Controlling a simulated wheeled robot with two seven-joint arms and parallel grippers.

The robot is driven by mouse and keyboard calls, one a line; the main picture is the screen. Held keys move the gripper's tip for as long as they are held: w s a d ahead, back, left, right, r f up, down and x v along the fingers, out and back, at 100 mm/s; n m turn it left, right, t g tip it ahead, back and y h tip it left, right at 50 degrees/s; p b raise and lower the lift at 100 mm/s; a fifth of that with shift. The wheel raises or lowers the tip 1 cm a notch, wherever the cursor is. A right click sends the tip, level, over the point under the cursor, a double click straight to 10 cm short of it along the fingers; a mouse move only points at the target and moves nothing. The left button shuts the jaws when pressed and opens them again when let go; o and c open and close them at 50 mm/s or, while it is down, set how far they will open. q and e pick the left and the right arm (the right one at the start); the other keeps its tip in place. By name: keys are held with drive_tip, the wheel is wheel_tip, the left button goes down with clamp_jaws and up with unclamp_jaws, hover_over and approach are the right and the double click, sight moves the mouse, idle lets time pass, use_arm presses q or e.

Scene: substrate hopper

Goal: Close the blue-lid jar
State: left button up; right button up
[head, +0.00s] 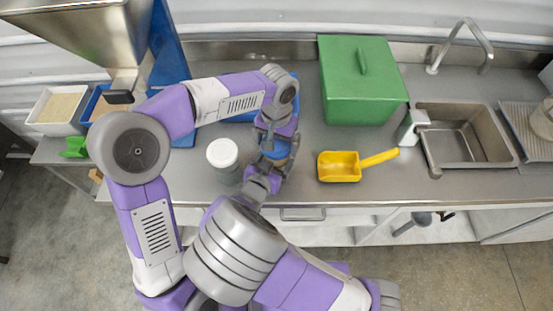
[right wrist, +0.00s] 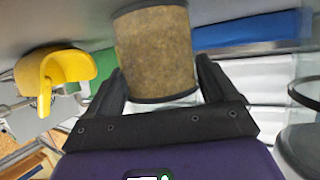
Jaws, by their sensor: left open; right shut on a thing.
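The jar with tan-brown contents (right wrist: 155,52) is held between the two dark fingers of my right gripper (right wrist: 160,78). In the head view it is mostly hidden by both grippers. A blue lid (head: 268,154) shows there at the jar, just below my left gripper (head: 274,143). I cannot tell whether the lid is seated. My left gripper is open and comes down from above, right over the lid. My right gripper (head: 268,170) reaches in from the front and is shut on the jar.
A white-lidded jar (head: 223,153) stands close on the left. A yellow scoop (head: 340,166) lies to the right, with a green box (head: 358,85) behind it. A sink (head: 462,135) is farther right. A white bin (head: 58,108) and a steel hopper (head: 88,30) are at the left.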

use_arm(q)
drive_tip(key=shift+c, duration=0.3)
drive_tip(key=c, duration=0.8)
drive_tip(key=shift+m, duration=0.9)
drive_tip(key=o, duration=0.9)
drive_tip(key=shift+c, duration=0.2)
wheel_tip(320, 180, up, 12)
use_arm(e)
drive_tip(key=o, duration=1.9)
drive_tip(key=shift+c, duration=0.2)
